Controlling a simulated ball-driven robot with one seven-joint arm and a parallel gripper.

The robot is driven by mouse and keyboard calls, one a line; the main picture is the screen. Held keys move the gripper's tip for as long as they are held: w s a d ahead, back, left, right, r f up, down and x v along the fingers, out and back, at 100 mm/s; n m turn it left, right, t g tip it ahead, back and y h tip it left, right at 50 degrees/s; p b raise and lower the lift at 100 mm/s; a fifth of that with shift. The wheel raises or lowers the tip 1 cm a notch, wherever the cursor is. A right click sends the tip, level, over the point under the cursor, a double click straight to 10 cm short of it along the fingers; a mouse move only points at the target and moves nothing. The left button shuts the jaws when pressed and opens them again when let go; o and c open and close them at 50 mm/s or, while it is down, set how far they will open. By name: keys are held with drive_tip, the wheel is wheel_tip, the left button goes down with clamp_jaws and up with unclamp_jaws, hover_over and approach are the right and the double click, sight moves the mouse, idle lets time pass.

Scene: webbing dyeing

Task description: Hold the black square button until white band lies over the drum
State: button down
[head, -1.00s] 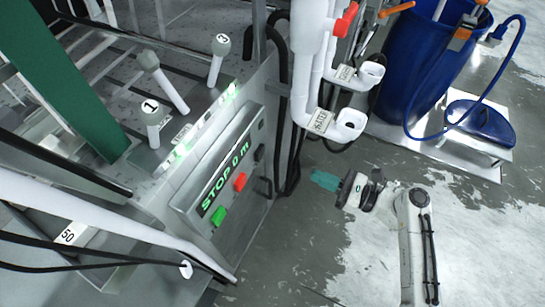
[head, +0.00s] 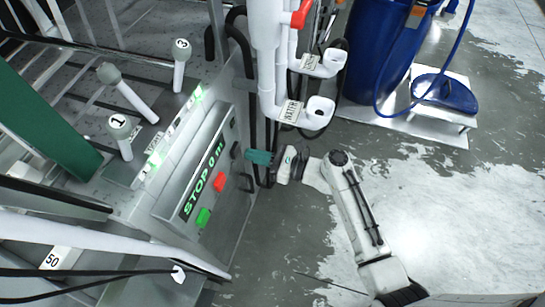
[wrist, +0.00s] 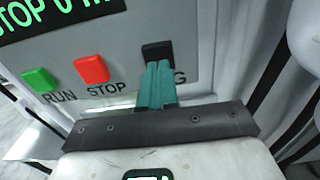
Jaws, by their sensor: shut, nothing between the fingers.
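The black square button (head: 236,150) is at the upper right end of the grey control panel's button row. It also shows in the wrist view (wrist: 158,51), above a label partly hidden by my fingers. My gripper (head: 250,156) has teal fingers, shut together and empty. In the wrist view its fingertips (wrist: 160,66) overlap the button's lower edge; I cannot tell whether they touch or press it. The panel's display (head: 203,178) reads STOP 0 m. I cannot clearly make out the white band or the drum.
A red STOP button (head: 219,181) and a green RUN button (head: 203,217) sit beside the black one. White pipes (head: 270,75) and black hoses hang beside the panel. A blue barrel (head: 383,55) stands behind.

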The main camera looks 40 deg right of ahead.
drive_tip(key=shift+x, duration=1.05)
